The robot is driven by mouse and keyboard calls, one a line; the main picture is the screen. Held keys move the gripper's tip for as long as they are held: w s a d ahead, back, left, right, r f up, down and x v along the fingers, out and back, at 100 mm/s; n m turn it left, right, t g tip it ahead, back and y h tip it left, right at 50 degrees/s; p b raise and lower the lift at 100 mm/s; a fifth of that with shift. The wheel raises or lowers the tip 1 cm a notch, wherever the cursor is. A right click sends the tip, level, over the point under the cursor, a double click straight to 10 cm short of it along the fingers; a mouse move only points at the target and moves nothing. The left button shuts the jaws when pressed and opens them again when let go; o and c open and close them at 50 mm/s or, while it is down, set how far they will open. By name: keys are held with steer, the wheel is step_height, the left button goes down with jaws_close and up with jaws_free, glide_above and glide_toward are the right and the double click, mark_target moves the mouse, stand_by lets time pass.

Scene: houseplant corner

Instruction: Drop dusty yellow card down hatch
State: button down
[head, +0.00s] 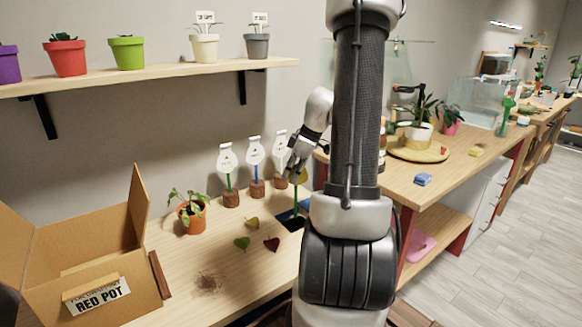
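A small dull yellow piece (302,177), which looks like the yellow card, shows just below my gripper (293,170), with a thin green stem under it. My gripper is at the back of the wooden bench, its fingers pointing down. The fingers are small and dark here, so I cannot tell whether they are closed on the yellow piece or only beside it. A dark opening with a blue edge (286,215), which looks like the hatch, lies in the bench top below. My arm hides its right side.
White tags on stakes stand in brown holders (231,198) left of my gripper. A shelf (150,76) with pots hangs above.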

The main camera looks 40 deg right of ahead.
step_height(320, 180, down, 6)
stand_by(0.5)
steer(key=c, duration=2.2)
jaws_free()
steer(key=o, duration=0.6)
steer(key=shift+o, duration=0.2)
steer(key=shift+v, duration=5)
